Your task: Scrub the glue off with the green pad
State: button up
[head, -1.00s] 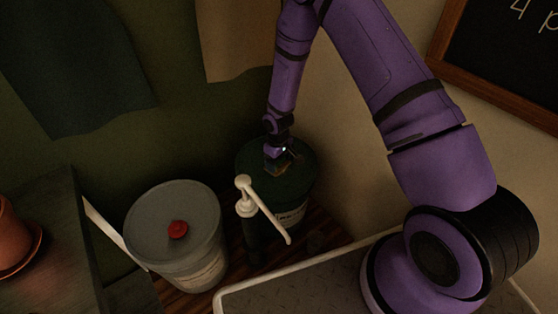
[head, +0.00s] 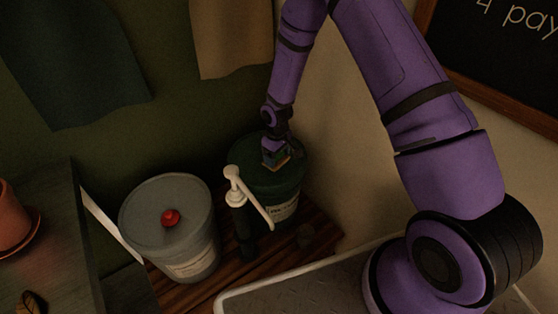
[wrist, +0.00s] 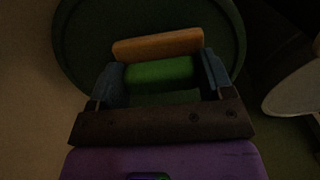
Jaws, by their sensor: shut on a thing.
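My gripper (head: 275,157) is over the lid of the dark green bucket (head: 283,191) at the back. In the wrist view my gripper (wrist: 163,80) is shut on a pad with a green body (wrist: 160,73) and an orange-brown layer (wrist: 158,44) on its far side. The pad is over the dark green lid (wrist: 80,40); whether it touches the lid I cannot tell. I cannot make out any glue on the lid in this dim light.
A grey bucket (head: 187,262) with a red knob (head: 170,218) stands to the left. A pump with a white spout (head: 247,195) stands just in front of the green bucket. A white-rimmed tray (head: 300,286) is in front. A wall is close on the right.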

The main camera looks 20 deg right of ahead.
jog(key=shift+r, duration=2.05)
